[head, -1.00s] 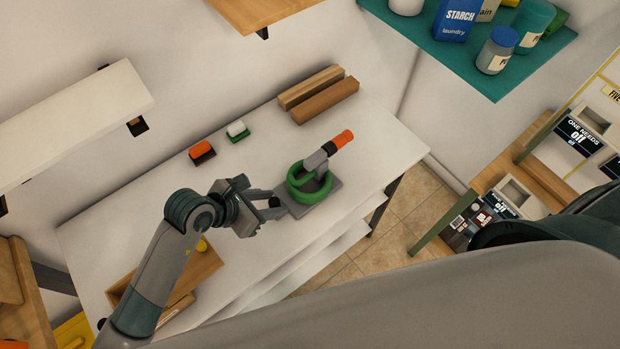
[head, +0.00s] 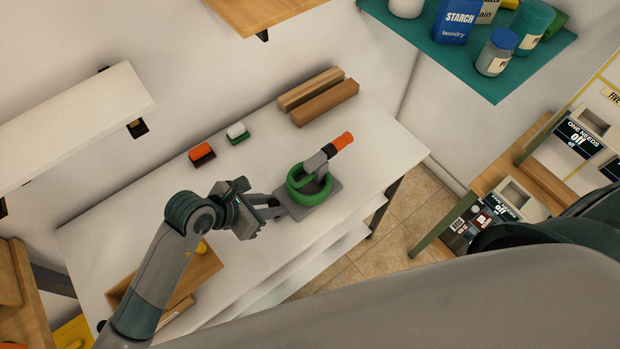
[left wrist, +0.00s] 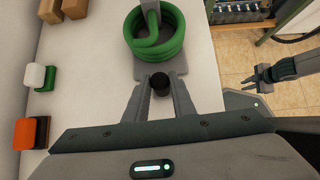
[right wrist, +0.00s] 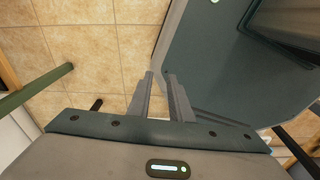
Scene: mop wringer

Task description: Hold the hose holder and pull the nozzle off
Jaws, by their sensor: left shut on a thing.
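The hose holder (head: 299,213) is a grey base plate with a grey upright, standing on the white table. A green hose (head: 310,188) is coiled around it. The nozzle (head: 342,141), orange with a black collar, sticks out at the upper right end of the grey piece above the coil; it is outside the left wrist view. My left gripper (head: 279,206) is shut on a dark round knob (left wrist: 161,85) at the holder's near edge. My right gripper (right wrist: 160,74) is open and empty over the tiled floor, away from the table; it also shows in the left wrist view (left wrist: 250,76).
Two wooden blocks (head: 325,102), an orange brush (head: 202,152) and a white brush (head: 237,131) lie along the wall side. A wooden tray (head: 195,270) is at the near left. A teal shelf (head: 475,72) with bottles hangs upper right. The table right of the holder is clear.

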